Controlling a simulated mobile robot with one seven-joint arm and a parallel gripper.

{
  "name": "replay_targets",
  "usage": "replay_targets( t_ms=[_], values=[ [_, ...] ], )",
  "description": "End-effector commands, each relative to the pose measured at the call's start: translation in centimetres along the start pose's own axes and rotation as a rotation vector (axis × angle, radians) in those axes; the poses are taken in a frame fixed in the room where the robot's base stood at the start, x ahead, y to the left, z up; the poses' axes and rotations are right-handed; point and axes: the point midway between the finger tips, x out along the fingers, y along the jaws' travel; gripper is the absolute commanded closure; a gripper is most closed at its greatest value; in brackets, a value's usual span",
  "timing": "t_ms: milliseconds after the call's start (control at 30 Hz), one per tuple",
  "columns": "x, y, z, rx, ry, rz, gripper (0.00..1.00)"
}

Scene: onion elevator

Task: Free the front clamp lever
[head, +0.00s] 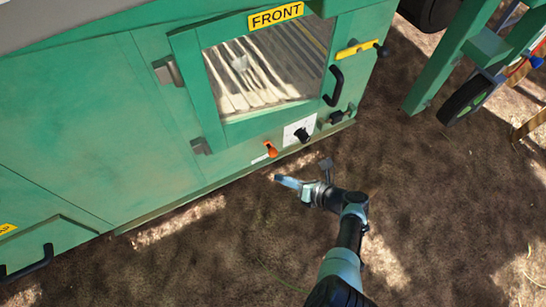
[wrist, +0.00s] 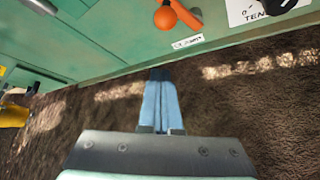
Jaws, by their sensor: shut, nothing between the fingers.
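An orange lever with a round knob (head: 271,148) sits low on the green machine's front, left of a white plate. It also shows in the wrist view (wrist: 166,17), with a small white label below it that is too small to read. I take it for the front clamp lever. My gripper (head: 278,178) is in front of the machine's lower edge, below the lever and apart from it. In the wrist view, its two blue fingers (wrist: 160,78) lie together, shut with nothing between them.
A black knob (head: 301,135) stands on the white plate right of the lever. Above are a windowed door with a black handle (head: 334,86) and a yellow bar (head: 356,49). A green frame with a wheel (head: 466,101) stands at right. Bare soil lies in front.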

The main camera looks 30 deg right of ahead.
Motion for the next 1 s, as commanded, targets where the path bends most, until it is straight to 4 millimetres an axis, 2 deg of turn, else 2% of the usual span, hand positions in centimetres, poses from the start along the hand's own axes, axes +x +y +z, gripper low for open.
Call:
replay_targets(
  t_ms=[33, 100, 300, 1000],
  values=[
    [-1.4, 0.2, 0.4, 0.003, -0.002, -0.002, 1.0],
    [-2.5, 0.1, 0.3, 0.002, -0.002, -0.002, 1.0],
    [-4.4, -0.1, 0.1, 0.001, 0.0, 0.0, 1.0],
    [-4.6, -0.2, 0.0, 0.0, 0.0, 0.0, 1.0]
  ],
)
